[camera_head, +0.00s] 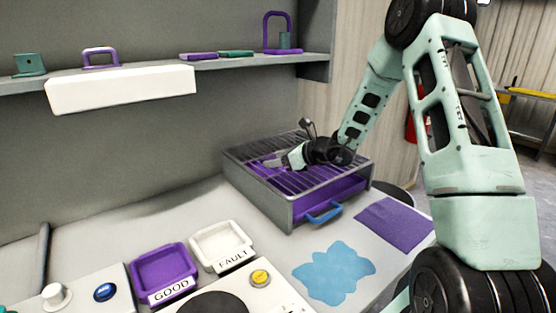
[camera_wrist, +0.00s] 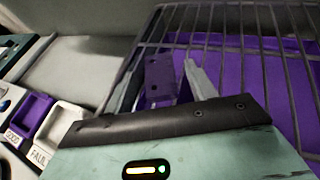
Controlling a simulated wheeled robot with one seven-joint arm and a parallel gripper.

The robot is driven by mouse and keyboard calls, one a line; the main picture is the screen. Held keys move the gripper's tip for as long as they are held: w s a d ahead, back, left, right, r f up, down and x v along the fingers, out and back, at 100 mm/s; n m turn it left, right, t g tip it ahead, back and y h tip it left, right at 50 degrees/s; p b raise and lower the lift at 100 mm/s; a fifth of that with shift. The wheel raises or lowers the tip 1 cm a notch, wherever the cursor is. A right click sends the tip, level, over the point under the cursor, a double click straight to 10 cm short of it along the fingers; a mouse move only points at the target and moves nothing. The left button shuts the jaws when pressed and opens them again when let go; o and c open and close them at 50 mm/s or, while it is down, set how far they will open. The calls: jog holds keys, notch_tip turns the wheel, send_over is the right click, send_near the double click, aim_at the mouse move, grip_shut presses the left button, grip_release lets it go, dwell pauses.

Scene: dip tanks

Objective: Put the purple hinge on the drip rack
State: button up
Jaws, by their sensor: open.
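The drip rack (camera_head: 290,212) is a grey box with a wire grid on top and a purple tray with a blue handle below. My gripper (camera_head: 275,161) is low over the left part of the grid. In the wrist view, my gripper (camera_wrist: 161,70) has its two fingers apart. The purple hinge (camera_wrist: 158,88), a plate with small dark holes, lies between the fingers at the grid. Its lower end is hidden by the gripper body. I cannot tell whether a finger touches it. In the head view it is hard to separate from the purple tray.
A purple GOOD tray (camera_head: 163,271) and a white FAULT tray (camera_head: 222,246) stand at front left. A blue puddle (camera_head: 334,273) and a purple cloth (camera_head: 394,224) lie before the rack. A shelf (camera_head: 225,67) above holds several purple and green parts.

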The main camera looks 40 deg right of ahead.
jog(key=shift+r, duration=0.25)
jog(key=b+v, duration=0.1)
jog(key=v, duration=1.1)
jog(key=shift+f, duration=0.15)
jog(key=a+n+g+y, duration=0.1)
jog(key=a, duration=0.2)
jog(key=a+n+g+y, duration=0.1)
jog(key=a+n, duration=0.1)
jog(key=a, duration=0.2)
jog(key=s+a+n+g+y, duration=0.1)
jog(key=a+n, duration=0.1)
jog(key=a, duration=0.2)
jog(key=shift+a, duration=0.15)
jog(key=s+a+f+n+g+y, duration=0.1)
jog(key=s+a+n+g, duration=0.25)
jog(key=a, duration=0.25)
jog(key=s+a+n+g, duration=0.2)
jog(key=s+a+n, duration=0.1)
jog(key=a+n, duration=0.3)
jog(key=s+a+f+n+g+h, duration=0.1)
jog(key=s+a+n+h, duration=0.3)
jog(key=s+n, duration=0.6)
jog(key=s+a+f+n+g+h, duration=0.1)
jog(key=s+a+n+g+h, duration=0.1)
jog(key=s+a+n+h, duration=0.2)
jog(key=shift+s+a+n+g+h, duration=0.4)
jog(key=shift+s+a+n, duration=1.3)
jog(key=shift+s+n, duration=2.7)
